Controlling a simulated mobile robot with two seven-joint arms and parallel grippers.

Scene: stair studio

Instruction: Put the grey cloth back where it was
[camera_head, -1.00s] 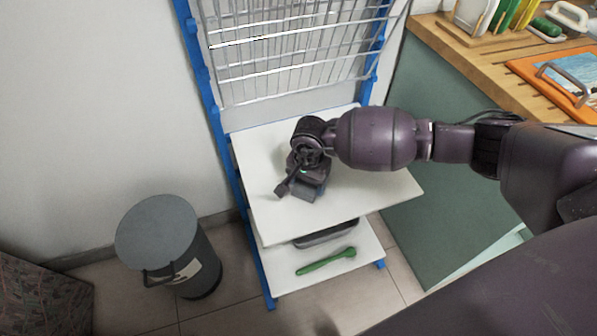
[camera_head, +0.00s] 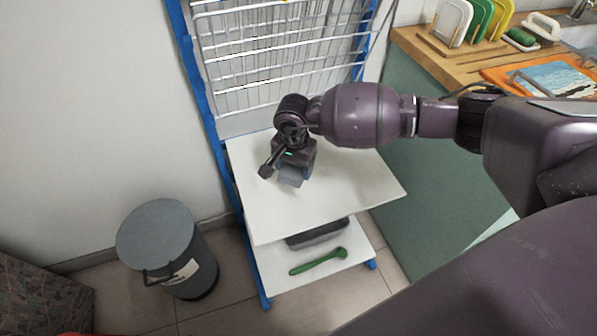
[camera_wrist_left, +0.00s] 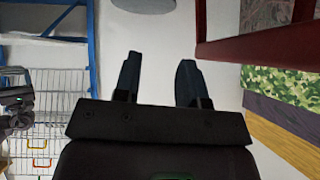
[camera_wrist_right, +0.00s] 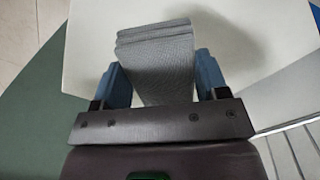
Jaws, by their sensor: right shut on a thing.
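The grey cloth (camera_wrist_right: 157,62) is a folded, layered bundle. In the right wrist view it sits between the two blue fingers of my right gripper (camera_wrist_right: 158,82), which is shut on it. In the head view my right gripper (camera_head: 291,172) is over the white upper shelf board (camera_head: 345,195) of the blue-framed rack, and a bit of the cloth (camera_head: 290,181) shows below it. I cannot tell whether the cloth touches the board. My left gripper (camera_wrist_left: 160,80) is open and empty in the left wrist view, its two dark fingers apart.
A lower shelf (camera_head: 272,275) holds a dark tray (camera_head: 318,235) and a green long-handled tool (camera_head: 319,262). Wire baskets (camera_head: 285,55) hang above the board. A grey bin (camera_head: 165,240) stands left. A wooden counter (camera_head: 440,60) is at right. The board's front and right are clear.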

